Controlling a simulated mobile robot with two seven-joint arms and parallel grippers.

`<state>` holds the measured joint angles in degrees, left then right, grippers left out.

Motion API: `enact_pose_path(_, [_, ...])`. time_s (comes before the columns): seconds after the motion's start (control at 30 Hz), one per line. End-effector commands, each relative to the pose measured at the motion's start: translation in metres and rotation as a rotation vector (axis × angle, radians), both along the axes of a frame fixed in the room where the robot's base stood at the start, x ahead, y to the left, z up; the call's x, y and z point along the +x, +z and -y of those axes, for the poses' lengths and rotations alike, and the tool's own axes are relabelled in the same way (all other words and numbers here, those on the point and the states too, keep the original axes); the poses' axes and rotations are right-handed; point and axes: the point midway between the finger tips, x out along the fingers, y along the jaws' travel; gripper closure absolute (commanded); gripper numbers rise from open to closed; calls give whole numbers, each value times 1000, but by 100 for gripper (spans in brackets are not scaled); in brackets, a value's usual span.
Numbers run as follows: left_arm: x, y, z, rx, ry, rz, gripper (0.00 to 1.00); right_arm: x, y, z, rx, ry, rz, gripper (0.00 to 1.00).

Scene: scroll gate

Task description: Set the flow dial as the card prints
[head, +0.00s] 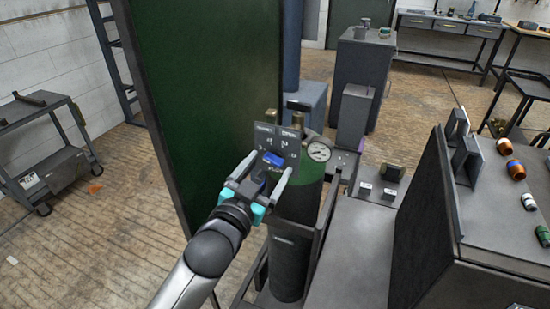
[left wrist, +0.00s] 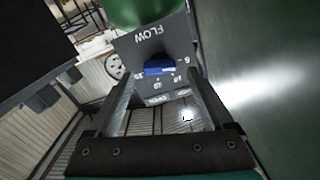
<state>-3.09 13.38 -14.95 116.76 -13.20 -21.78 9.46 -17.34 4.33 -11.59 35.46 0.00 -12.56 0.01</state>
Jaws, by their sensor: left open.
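My left gripper (head: 270,164) is open in front of the panel. Its fingers (left wrist: 160,78) flank the knob, apparently without gripping it; whether they touch it I cannot tell. The printed card cannot be made out for certain. My right gripper is not in view.
A round gauge (head: 319,152) sits just right of the panel. A tall green screen (head: 208,90) stands close on the left. A grey bench (head: 352,245) with small labelled blocks and a sloped stand (head: 425,210) are at right. Open floor lies at left.

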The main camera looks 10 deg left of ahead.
Motion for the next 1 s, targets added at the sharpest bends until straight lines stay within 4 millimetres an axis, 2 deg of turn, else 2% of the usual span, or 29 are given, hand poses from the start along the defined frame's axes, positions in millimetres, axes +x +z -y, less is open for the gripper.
enact_pose_path(0.1, [17, 0, 4, 1, -1, 2, 15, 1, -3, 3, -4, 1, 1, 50])
enact_pose_path(0.3, [36, 0, 7, 1, 0, 1, 15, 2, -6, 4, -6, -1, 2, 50])
enact_pose_path(0.73, [42, 0, 9, 0, -1, 0, 15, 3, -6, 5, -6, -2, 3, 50])
enact_pose_path(1.0, [42, 0, 8, 1, 0, 0, 44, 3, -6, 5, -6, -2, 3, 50])
